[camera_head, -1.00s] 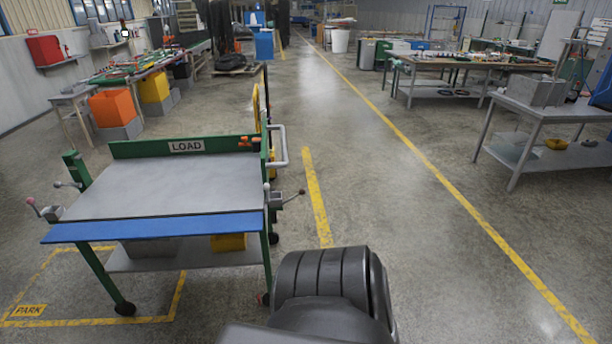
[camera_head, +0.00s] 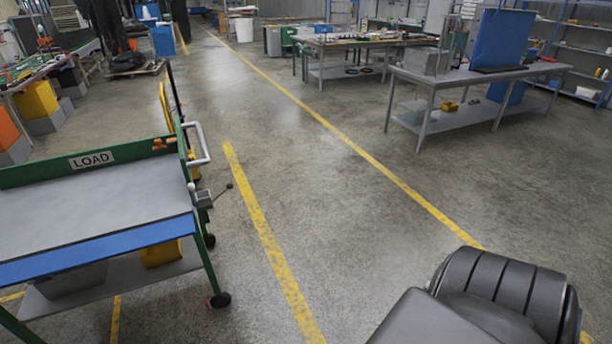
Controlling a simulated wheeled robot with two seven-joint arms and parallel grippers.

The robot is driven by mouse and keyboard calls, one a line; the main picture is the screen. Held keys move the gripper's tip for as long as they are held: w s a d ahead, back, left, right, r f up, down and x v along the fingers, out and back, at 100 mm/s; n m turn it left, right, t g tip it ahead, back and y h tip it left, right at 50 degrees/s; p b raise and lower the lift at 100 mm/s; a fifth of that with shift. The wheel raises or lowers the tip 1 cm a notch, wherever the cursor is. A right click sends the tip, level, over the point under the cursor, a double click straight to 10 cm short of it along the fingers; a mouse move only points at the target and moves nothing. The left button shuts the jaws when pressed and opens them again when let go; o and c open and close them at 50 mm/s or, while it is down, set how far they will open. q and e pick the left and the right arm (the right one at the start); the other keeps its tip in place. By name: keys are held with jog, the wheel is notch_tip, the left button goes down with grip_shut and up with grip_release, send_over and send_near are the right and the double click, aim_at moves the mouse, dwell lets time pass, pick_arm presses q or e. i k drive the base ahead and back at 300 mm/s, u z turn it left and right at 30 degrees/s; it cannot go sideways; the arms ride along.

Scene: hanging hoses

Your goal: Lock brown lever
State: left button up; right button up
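The load cart (camera_head: 95,215) stands at the left, with a green frame, grey top, blue front edge and a LOAD sign. A small lever (camera_head: 221,191) with a dark, brownish knob sticks out from a grey bracket (camera_head: 203,196) on the cart's right side. The lever slants up to the right, and nothing touches it. The knob is too small to tell its exact colour or whether the lever is locked. Neither gripper is in view. A dark rounded link of my own body fills the lower right.
A white handle (camera_head: 200,145) juts from the cart's right side above the lever. The cart stands on casters (camera_head: 220,299). Open floor with a yellow line (camera_head: 262,235) lies right of the cart. A grey workbench (camera_head: 470,80) stands at the upper right.

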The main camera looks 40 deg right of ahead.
aim_at(230, 186)
jog(key=z, duration=0.65)
jog(key=i, duration=0.35)
jog(key=z, duration=0.15)
